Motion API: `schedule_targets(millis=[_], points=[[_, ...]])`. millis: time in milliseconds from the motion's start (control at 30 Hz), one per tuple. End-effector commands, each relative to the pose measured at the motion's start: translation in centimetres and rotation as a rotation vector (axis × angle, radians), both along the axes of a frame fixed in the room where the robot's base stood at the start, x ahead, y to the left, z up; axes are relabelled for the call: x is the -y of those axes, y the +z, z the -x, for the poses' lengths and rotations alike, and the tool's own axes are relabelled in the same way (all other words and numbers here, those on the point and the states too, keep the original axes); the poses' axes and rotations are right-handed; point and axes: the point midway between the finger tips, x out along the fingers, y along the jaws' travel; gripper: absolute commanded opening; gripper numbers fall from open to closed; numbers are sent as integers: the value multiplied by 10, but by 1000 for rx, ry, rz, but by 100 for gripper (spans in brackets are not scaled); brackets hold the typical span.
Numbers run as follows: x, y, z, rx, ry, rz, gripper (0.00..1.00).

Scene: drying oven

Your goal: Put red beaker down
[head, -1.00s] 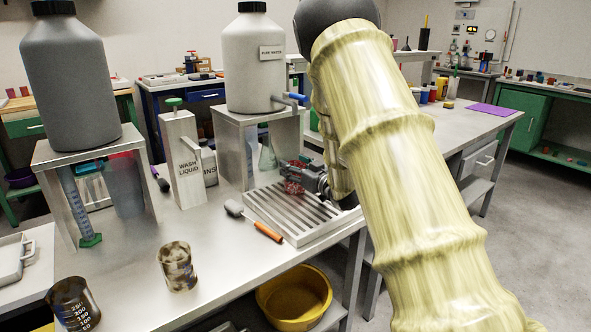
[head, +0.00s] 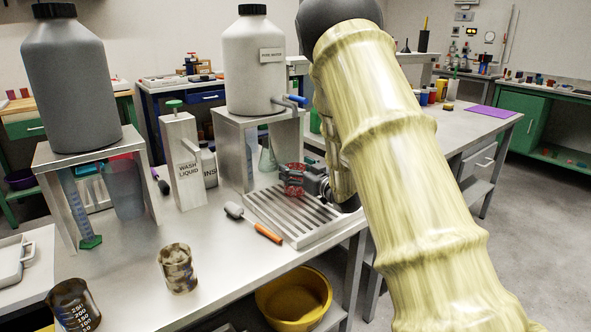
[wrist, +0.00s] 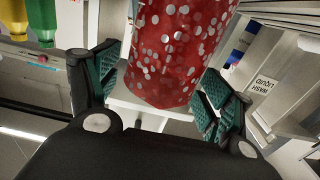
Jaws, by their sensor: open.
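The red beaker (wrist: 172,50), with pale spots, stands between the green-padded fingers of my gripper (wrist: 160,95) in the wrist view. My arm hides part of the area behind. Whether the beaker's base touches the slats is hard to see.
A brush with an orange handle (head: 268,235) lies against the rack's left edge. The pure-water stand (head: 228,150) is just behind. A stained beaker (head: 178,268) and a dark beaker (head: 73,305) stand at the front left. A yellow basin (head: 293,298) is below the table.

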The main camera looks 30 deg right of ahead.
Motion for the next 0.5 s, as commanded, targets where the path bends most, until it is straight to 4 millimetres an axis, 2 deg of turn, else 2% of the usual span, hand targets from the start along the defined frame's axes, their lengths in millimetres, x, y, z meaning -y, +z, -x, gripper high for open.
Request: schedule_targets(millis=[500], points=[[7, 1, 88, 0, -2, -3, 80]])
